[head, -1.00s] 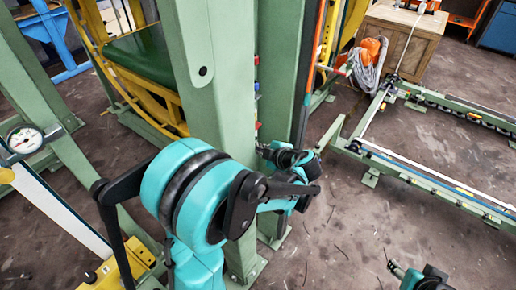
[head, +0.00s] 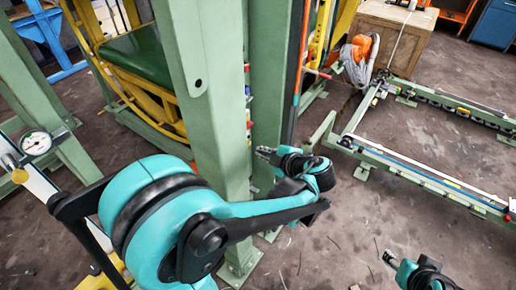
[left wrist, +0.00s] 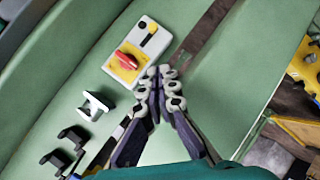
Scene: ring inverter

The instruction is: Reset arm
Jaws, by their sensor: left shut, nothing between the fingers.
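My left gripper (head: 264,153) reaches in beside the green posts in the head view, with the teal arm behind it. In the left wrist view its fingers (left wrist: 160,72) are shut together with nothing between them. The fingertips appear just beside a light control box (left wrist: 138,50) with a red rotary switch on a yellow plate; I cannot tell whether they touch it. My right gripper (head: 388,257) is small and low at the right in the head view, over the floor; its jaw opening is too small to judge.
A green post (head: 205,90) stands close to my left arm. A white handle (left wrist: 96,105) and black hooks (left wrist: 70,138) stick out near the box. A green rail frame (head: 420,175) lies on the floor at right. A wooden crate (head: 395,35) stands behind. Floor between is open.

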